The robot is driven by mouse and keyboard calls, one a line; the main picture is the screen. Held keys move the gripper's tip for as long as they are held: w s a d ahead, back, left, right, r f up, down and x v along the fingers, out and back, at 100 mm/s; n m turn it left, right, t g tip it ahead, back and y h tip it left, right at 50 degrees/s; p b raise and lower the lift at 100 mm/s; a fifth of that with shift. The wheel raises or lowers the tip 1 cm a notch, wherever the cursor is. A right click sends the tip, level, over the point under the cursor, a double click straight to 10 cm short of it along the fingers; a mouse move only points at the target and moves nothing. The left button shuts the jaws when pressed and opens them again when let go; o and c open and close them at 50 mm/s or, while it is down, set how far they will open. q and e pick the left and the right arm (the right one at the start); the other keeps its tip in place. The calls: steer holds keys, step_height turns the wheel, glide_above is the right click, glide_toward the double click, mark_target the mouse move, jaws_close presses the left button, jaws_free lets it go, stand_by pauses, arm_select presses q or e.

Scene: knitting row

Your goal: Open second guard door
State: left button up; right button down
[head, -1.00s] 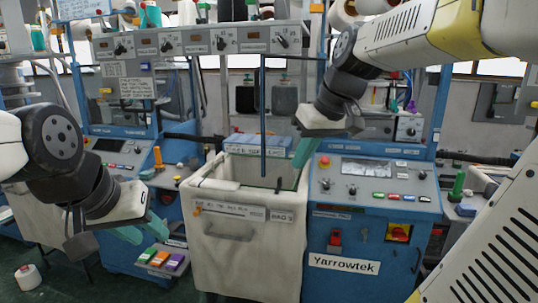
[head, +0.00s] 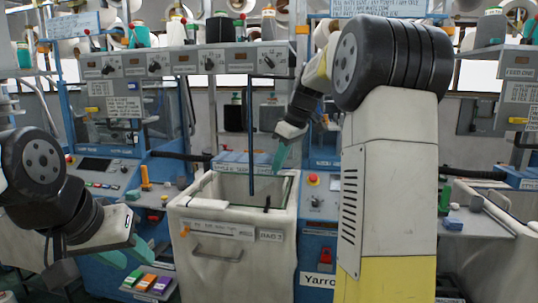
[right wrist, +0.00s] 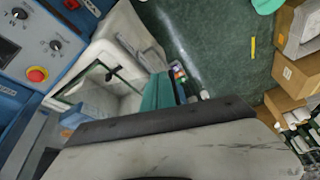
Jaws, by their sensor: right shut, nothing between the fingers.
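A thin blue frame bar (head: 252,135), which looks like the edge of a guard door, stands upright above the cream bin (head: 215,222). A short top bar runs right from it; I cannot tell the panel clearly or how far it stands open. My right gripper (head: 279,158) is shut and empty, just right of the bar and above the bin's back right, apart from the bar as far as I can tell. Its teal fingers also show in the right wrist view (right wrist: 160,92). My left gripper (head: 126,256) is open and empty at the lower left, in front of the left machine.
A red emergency button (head: 313,179) sits on the panel right of the bin. Coloured blocks (head: 150,282) lie on a low tray at the left. My right arm hides much of the right machine. In the right wrist view, cardboard boxes (right wrist: 293,75) stand beyond green floor.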

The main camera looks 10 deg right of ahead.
mark_target(262, 173)
steer(key=shift+w+a+f, duration=2)
steer(key=shift+a+f, duration=0.1)
steer(key=shift+f, duration=0.05)
